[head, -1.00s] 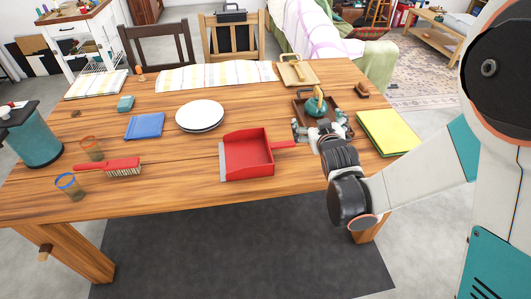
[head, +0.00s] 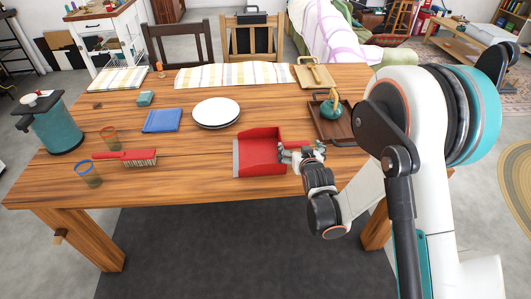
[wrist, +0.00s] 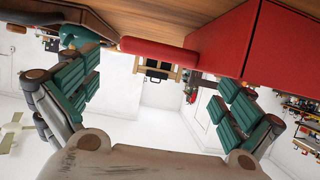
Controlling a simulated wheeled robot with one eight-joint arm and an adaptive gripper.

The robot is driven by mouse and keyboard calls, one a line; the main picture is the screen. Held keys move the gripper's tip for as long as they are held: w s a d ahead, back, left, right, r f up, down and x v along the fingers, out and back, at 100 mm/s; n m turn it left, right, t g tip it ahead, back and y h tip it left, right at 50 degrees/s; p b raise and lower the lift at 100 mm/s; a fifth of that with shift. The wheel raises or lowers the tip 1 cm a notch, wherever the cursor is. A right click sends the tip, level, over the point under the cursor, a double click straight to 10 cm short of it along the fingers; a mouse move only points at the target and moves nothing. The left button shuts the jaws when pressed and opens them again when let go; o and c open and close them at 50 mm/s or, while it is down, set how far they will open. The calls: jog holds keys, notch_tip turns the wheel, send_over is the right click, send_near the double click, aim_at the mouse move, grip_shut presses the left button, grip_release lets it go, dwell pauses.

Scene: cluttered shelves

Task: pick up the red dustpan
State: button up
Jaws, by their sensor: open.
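The red dustpan (head: 257,150) lies on the wooden table near its front edge, its open lip to the left and its handle side to the right. My gripper (head: 297,155) is at its right side and hides the handle in the head view. In the wrist view the dustpan's body (wrist: 278,48) fills the upper right, and its red handle (wrist: 158,50) runs leftward across the gap beyond the fingers. My gripper (wrist: 160,85) is open there, with green-padded fingers spread wide and nothing gripped.
A brown tray (head: 341,130) with a teal teapot (head: 331,107) stands just behind my gripper. White plates (head: 216,112), a blue cloth (head: 163,121) and a red brush (head: 126,155) lie to the left.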

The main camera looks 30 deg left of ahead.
aim_at(295, 142)
jog(key=shift+b+x, duration=0.85)
jog(key=shift+x, duration=2.2)
jog(key=shift+r, duration=0.1)
jog(key=shift+c, duration=0.6)
jog(key=c, duration=1)
jog(key=shift+o, duration=0.2)
jog(key=shift+r, duration=0.1)
